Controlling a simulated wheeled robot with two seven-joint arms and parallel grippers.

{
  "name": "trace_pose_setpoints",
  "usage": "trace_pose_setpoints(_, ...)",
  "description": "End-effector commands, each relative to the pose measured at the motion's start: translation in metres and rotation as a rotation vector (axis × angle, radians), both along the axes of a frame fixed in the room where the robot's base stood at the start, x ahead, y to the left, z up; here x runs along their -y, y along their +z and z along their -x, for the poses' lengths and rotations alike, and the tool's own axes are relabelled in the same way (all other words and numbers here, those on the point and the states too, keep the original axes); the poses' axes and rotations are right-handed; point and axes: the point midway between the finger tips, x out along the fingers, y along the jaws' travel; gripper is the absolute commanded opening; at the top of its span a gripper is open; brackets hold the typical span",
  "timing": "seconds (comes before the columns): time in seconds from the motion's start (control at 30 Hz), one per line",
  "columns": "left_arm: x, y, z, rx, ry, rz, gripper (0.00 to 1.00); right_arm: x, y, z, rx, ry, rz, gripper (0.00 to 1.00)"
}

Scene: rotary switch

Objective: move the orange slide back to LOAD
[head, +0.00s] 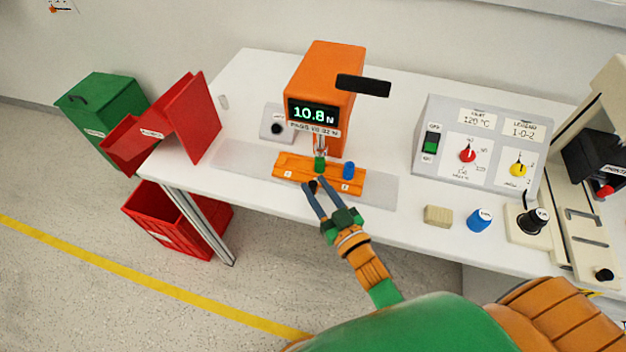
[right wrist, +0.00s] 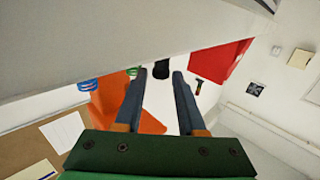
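The orange slide (head: 352,172) lies on a grey strip on the white table, under the orange press (head: 318,72). A green piece (head: 320,164) on it stands directly below the press tip, and a blue piece (head: 348,171) sits to its right. A black knob (head: 313,187) is at the slide's front edge. My right gripper (head: 312,181) is open, with its fingertips on either side of the knob. In the right wrist view the knob (right wrist: 161,69) shows between the fingertips, with gaps on both sides. I cannot read a LOAD mark. My left gripper is out of view.
The press display reads 10.8 N. A control box (head: 480,145) with switch and dials stands to the right. A red chute (head: 188,122) is at the left end.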

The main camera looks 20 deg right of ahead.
Motion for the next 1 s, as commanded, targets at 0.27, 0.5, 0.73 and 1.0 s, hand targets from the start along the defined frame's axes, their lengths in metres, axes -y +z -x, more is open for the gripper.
trace_pose_setpoints(0.27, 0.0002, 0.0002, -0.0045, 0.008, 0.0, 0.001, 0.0, -0.0025, -0.0001, -0.0123, -0.001, 0.0, 0.0, 0.39)
trace_pose_setpoints(0.5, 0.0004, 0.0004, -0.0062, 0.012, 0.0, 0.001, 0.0, -0.0024, -0.0002, -0.012, -0.001, 0.0, 0.0, 0.0)
trace_pose_setpoints(0.73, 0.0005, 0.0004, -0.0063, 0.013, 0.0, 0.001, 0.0, -0.0024, -0.0001, -0.0119, -0.001, 0.0, 0.0, 0.0)
trace_pose_setpoints(1.0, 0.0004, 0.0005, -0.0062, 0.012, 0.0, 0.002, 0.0, -0.0024, 0.0, -0.0119, 0.0, 0.0, 0.0, 0.0)
